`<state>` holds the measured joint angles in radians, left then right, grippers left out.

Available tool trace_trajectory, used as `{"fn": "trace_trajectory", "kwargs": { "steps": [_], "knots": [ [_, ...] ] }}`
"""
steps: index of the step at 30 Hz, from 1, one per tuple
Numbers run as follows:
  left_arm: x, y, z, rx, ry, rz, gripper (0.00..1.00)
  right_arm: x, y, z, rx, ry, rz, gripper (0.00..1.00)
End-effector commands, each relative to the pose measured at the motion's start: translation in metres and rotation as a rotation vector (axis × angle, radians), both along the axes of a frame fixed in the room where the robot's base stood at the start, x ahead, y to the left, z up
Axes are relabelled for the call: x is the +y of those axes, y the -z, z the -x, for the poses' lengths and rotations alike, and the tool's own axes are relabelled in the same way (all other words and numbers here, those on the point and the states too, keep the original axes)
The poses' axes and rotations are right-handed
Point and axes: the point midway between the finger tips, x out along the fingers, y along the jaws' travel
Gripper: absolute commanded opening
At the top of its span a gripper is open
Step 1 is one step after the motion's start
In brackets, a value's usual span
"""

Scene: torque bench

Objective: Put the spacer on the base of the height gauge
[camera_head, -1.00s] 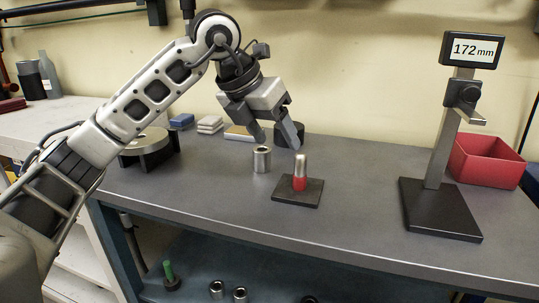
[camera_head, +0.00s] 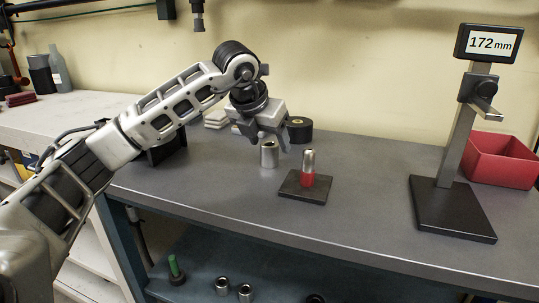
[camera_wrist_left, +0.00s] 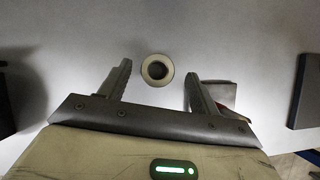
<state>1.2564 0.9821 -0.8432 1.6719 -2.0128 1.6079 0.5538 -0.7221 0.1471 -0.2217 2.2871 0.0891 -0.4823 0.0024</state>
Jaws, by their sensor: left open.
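The spacer (camera_head: 269,155) is a short silver hollow cylinder standing upright on the grey bench. In the left wrist view the spacer (camera_wrist_left: 157,81) shows from above as a pale ring with a dark hole, near the space between the fingertips. My left gripper (camera_head: 269,147) is open and empty, pointing down at the spacer with a finger to either side. The height gauge (camera_head: 463,125) stands to the right, with a bare black flat base (camera_head: 452,212) and a display reading 172 mm. My right gripper is not in view.
A black plate (camera_head: 291,194) with a silver and red post (camera_head: 308,172) stands just right of the spacer. A dark round object (camera_head: 299,130) is behind. A red bin (camera_head: 500,160) sits behind the gauge. Open bench lies between plate and gauge.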

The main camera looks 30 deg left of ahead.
Motion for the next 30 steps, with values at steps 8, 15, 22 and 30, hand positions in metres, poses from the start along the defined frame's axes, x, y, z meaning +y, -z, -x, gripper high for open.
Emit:
{"fn": "trace_trajectory", "kwargs": {
  "steps": [8,15,22,30],
  "knots": [
    [0.004,0.034,-0.020,0.004,0.001,0.002,0.63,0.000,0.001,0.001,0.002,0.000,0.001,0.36],
    [0.004,0.036,-0.022,0.001,0.001,0.002,0.63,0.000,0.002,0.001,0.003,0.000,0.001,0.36],
    [0.004,0.036,-0.022,0.001,0.002,0.001,0.13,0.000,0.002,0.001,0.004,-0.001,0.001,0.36],
    [0.004,0.034,-0.022,-0.002,0.001,0.002,0.00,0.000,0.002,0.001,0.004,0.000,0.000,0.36]
  ]
}}
